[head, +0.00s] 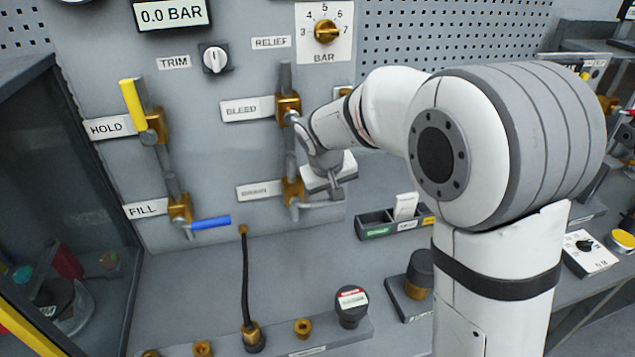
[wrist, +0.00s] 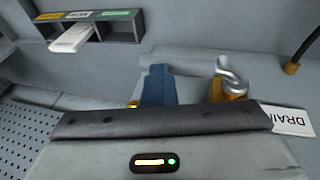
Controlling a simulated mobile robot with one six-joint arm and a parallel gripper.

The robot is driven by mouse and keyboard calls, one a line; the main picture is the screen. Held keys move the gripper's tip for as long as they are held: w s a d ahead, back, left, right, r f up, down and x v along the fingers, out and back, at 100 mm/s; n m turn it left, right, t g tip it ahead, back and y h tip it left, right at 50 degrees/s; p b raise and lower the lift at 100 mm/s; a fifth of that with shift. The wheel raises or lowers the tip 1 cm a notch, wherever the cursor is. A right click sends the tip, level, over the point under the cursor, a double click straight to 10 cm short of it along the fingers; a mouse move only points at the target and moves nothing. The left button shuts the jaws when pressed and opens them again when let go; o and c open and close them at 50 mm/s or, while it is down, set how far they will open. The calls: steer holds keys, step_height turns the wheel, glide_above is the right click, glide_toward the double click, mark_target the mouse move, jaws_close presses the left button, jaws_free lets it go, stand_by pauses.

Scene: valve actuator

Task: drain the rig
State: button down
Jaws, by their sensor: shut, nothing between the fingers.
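In the head view the DRAIN label (head: 259,190) sits left of the brass drain valve (head: 292,190), low on the grey panel. My gripper (head: 326,182) is just right of that valve; its shut fingers are mostly hidden there. In the wrist view the DRAIN label (wrist: 290,119) is upside down at the right edge. A bent silver metal part (wrist: 231,75) with brass stands beside it, beyond the gripper's dark edge. A blue upright shape (wrist: 158,86) is left of it; I cannot tell whether it is my fingers. The drain handle's position and any contact are unclear. The gauge (head: 172,13) reads 0.0 BAR.
Above is the BLEED valve (head: 287,108), close to my arm. On the left are the HOLD valve's yellow handle (head: 132,104), upright, and the FILL valve's blue handle (head: 210,222), roughly level. A compartment tray (head: 377,230) stands below right. A black hose (head: 245,280) hangs below the panel.

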steer(key=s+d+r, duration=0.1)
steer(key=s+r, duration=0.2)
steer(key=r, duration=0.9)
steer(key=s+d+f+m, duration=0.2)
steer(key=s+d+f, duration=0.1)
steer(key=s+d, duration=0.5)
steer(key=s+d+f+m+y, duration=0.1)
steer(key=s+d+f, duration=0.3)
steer(key=s+d, duration=0.4)
steer(key=s+m, duration=0.1)
steer(key=s, duration=0.6)
steer(key=shift+d+f+g+y+p, duration=0.15)
steer(key=shift+d+g+y+p, duration=0.05)
steer(key=shift+g+y+p, duration=0.1)
steer(key=shift+s, duration=0.15)
